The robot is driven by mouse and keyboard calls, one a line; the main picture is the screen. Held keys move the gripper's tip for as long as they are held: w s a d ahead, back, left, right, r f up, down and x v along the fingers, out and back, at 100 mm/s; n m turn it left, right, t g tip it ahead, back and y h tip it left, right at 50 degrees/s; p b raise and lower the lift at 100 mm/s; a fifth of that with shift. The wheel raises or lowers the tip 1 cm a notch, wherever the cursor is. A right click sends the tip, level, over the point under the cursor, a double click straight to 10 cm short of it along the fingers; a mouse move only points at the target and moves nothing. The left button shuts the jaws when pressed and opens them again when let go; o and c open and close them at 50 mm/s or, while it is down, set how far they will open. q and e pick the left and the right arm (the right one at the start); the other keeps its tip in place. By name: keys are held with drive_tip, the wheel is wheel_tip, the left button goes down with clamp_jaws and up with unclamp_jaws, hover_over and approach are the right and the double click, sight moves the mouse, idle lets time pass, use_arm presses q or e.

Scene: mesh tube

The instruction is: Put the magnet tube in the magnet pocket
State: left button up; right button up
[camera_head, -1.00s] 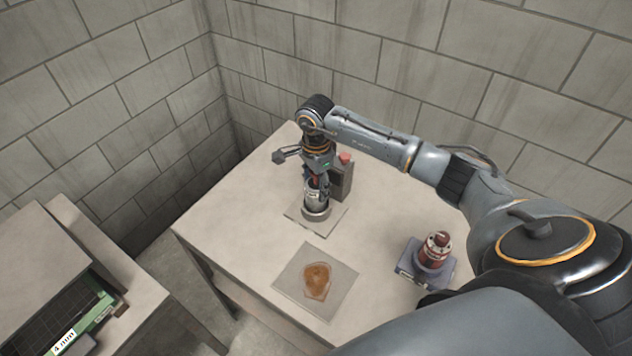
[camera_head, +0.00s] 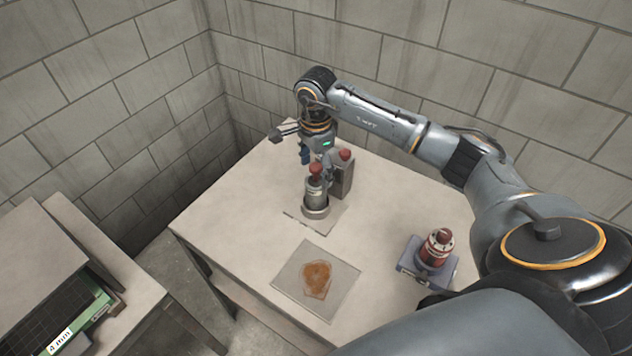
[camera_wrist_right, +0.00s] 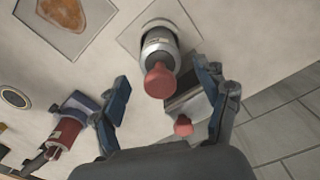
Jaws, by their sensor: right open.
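A grey tube with a red knob (camera_head: 316,190), which looks like the magnet tube, stands upright in a round metal ring holder (camera_head: 316,212) on a square plate. I cannot read a label to confirm the magnet pocket. In the right wrist view the tube (camera_wrist_right: 159,42) points its red knob toward me. My right gripper (camera_head: 315,162) is open, just above the tube, its fingers apart on either side of the knob. The right wrist view also shows the open fingers (camera_wrist_right: 163,78) with nothing held between them. My left gripper is not in view.
A grey box with a red knob (camera_head: 342,178) stands close behind the tube. A red-and-white tube (camera_head: 437,247) stands on a blue-grey block (camera_head: 411,270) at right. A grey plate with an orange patch (camera_head: 338,299) lies in front. A second bench with a green-edged tray (camera_head: 90,318) is at lower left.

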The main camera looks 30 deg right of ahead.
wheel_tip(320, 180, up, 6)
drive_tip(key=shift+r+b, duration=0.1)
drive_tip(key=shift+b, duration=0.65)
drive_tip(key=shift+r, duration=0.55)
